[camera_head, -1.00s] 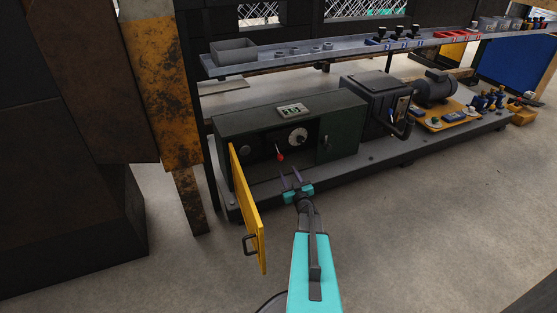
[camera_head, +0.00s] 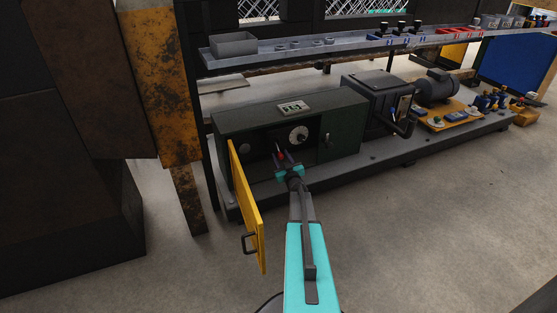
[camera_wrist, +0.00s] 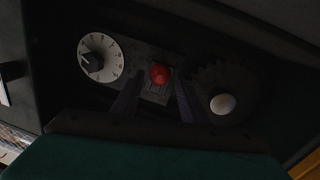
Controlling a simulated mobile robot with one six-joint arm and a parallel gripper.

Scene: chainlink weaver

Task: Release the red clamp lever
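The red clamp lever (camera_wrist: 160,73) shows as a round red knob in the middle of the wrist view, inside the dark green cabinet (camera_head: 345,128). In the head view its red tip (camera_head: 281,156) shows just past my gripper (camera_head: 284,162). My gripper (camera_wrist: 156,84) is open, with one finger on each side of the red knob. I cannot tell whether either finger touches it. The lever's shaft is mostly hidden.
A white numbered dial (camera_wrist: 101,58) sits left of the knob, and a dark gear with a pale hub (camera_wrist: 223,104) sits right. The open yellow door (camera_head: 246,205) stands left of my arm. A grey shelf (camera_head: 290,57) runs above the cabinet.

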